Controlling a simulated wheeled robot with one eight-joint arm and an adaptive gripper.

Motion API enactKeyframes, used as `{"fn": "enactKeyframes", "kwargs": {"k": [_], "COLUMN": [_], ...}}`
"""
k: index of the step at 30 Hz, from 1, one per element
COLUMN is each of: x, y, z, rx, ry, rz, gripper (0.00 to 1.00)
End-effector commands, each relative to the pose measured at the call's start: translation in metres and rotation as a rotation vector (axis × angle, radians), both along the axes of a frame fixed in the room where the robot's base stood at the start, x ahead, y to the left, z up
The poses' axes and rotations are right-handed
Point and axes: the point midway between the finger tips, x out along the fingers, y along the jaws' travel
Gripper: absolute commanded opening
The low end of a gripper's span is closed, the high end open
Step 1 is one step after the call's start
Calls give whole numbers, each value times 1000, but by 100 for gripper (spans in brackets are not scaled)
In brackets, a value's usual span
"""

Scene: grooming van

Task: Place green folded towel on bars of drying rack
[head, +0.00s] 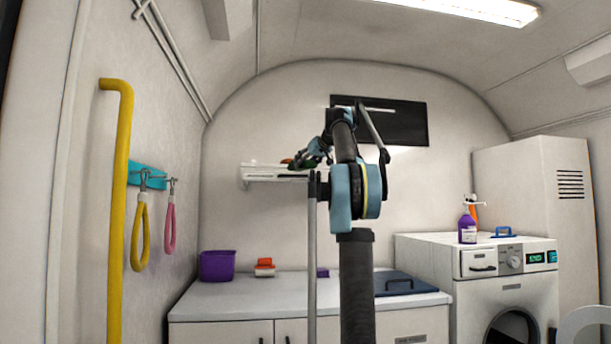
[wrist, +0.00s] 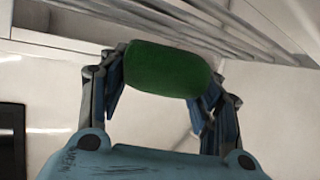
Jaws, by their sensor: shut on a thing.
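The green folded towel (wrist: 167,70) shows in the wrist view as a rounded green bundle between the fingers of my gripper (wrist: 165,85). My gripper is shut on it. The pale bars of the drying rack (wrist: 215,28) run along the top of the wrist view, beyond the towel. In the head view the white drying rack (head: 262,174) is fixed to the back wall. My gripper (head: 303,160) is over its right part, partly hidden by my arm, with a small bit of green showing. I cannot tell whether the towel touches the bars.
A dark wall panel (head: 405,122) is right of my arm. Below are a counter (head: 225,293) with a purple bin (head: 217,266), an orange-and-white item (head: 264,268) and a dark blue lidded tray (head: 405,284). A washer (head: 510,290) carries a purple bottle (head: 467,230). A yellow pole (head: 119,200) stands left.

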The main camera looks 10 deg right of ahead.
Motion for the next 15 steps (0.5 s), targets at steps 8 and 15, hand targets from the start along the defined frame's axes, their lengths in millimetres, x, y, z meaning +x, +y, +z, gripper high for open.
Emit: {"fn": "enactKeyframes", "kwargs": {"k": [8, 15], "x": [0, -1], "y": [0, 0], "z": [-27, -38], "rx": [0, 0], "ry": [0, 0], "rz": [0, 0], "gripper": [34, 34]}}
